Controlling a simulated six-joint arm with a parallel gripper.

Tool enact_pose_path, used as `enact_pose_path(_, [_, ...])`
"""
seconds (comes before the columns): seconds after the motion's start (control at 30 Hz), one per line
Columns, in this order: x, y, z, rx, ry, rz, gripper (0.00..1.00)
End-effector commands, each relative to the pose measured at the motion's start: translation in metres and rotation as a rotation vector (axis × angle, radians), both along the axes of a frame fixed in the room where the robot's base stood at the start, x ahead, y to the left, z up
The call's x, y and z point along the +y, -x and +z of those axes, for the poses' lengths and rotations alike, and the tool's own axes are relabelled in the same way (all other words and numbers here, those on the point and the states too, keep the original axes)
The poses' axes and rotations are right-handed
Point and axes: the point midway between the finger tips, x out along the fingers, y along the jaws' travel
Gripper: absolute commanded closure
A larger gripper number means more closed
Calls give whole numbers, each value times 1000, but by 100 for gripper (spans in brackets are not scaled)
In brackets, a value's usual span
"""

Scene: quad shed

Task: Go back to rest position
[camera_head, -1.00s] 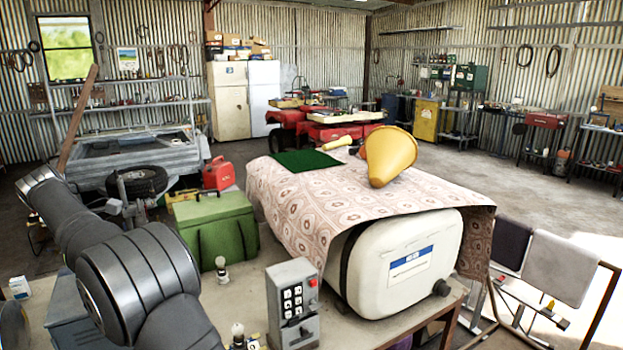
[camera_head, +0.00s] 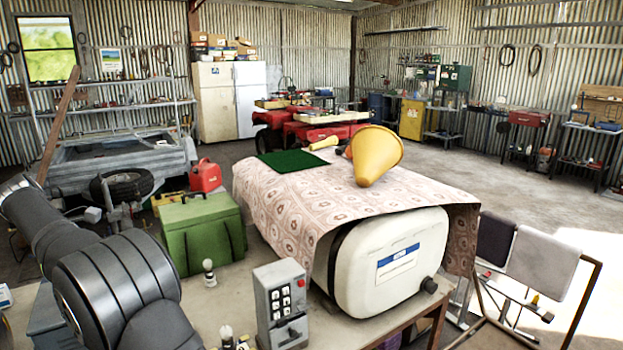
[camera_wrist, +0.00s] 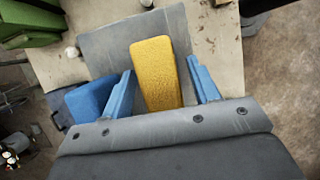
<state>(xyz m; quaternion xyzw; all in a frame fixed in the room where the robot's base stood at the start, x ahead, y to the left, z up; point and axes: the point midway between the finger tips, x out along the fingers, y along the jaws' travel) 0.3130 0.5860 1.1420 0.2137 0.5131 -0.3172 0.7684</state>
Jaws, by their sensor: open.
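My gripper (camera_wrist: 162,70) shows in the wrist view with its two blue fingers apart. A yellow sponge-like block (camera_wrist: 158,75) appears between and beyond the fingers, with a gap on each side. It seems to lie on a grey mat (camera_wrist: 105,45) on the tabletop; its height below the fingers is hard to judge. In the head view my arm runs along the lower left, and my gripper is out of frame there.
The workbench holds a green box (camera_head: 203,232), a grey keypad box (camera_head: 281,305), small bulbs and a white tank (camera_head: 385,262) under a patterned cloth (camera_head: 290,205). An orange-yellow cone (camera_head: 376,158) lies on the cloth. A blue object (camera_wrist: 88,100) is left of my fingers.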

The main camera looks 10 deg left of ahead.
Motion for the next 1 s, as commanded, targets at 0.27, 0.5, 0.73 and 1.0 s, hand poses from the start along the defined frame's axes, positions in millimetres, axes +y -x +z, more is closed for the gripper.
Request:
enact_pose_path(0.27, [11, 11, 35, -1, 1, 0, 45])
enact_pose_path(0.5, [10, 10, 35, 1, 5, -1, 45])
enact_pose_path(0.73, [1, 2, 7, 3, 6, -1, 45])
enact_pose_path(1.0, [-7, -7, -19, 0, -2, -1, 45])
